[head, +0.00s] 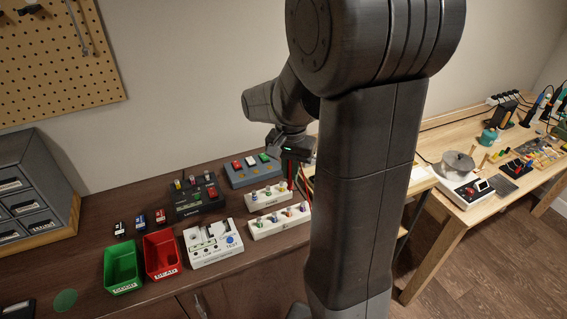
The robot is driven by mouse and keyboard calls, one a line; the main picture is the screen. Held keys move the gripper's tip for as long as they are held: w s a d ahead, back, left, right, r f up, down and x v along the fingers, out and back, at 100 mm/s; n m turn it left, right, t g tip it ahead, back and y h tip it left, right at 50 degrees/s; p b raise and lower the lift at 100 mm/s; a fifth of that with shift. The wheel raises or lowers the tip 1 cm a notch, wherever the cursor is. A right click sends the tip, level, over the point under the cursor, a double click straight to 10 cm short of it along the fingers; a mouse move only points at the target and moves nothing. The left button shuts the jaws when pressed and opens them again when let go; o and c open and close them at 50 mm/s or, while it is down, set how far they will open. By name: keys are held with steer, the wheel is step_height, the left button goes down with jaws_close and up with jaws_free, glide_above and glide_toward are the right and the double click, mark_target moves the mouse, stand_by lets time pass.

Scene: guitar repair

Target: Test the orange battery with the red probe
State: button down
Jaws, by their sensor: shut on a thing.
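My gripper (291,156) is at the back of the dark cabinet top, partly hidden by my arm. It is shut on a thin red upright piece, which looks like the red probe (290,173), with its tip pointing down. Below and left of it are two white racks holding small coloured cells. The front rack (281,229) has several cells; one looks orange (289,212), but it is too small to be sure. The back rack (267,201) is beside the probe. Whether the probe touches anything cannot be told.
A white test tray (216,253), green bin (122,270) and red bin (162,256) stand in front. A black box (196,205) and a blue-grey box (251,175) stand behind. Red and other cables (307,184) hang near my gripper. The left cabinet top is partly clear.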

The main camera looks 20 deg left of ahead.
mark_target(290, 188)
steer(key=shift+s+f, duration=0.1)
steer(key=shift+s, duration=0.15)
steer(key=shift+f, duration=0.15)
steer(key=shift+f+b, duration=2)
steer(key=shift+f, duration=0.2)
steer(key=shift+f, duration=0.6)
stand_by(1.5)
steer(key=shift+r, duration=0.1)
step_height(290, 188, up, 6)
steer(key=p, duration=0.4)
steer(key=shift+p, duration=0.3)
stand_by(0.4)
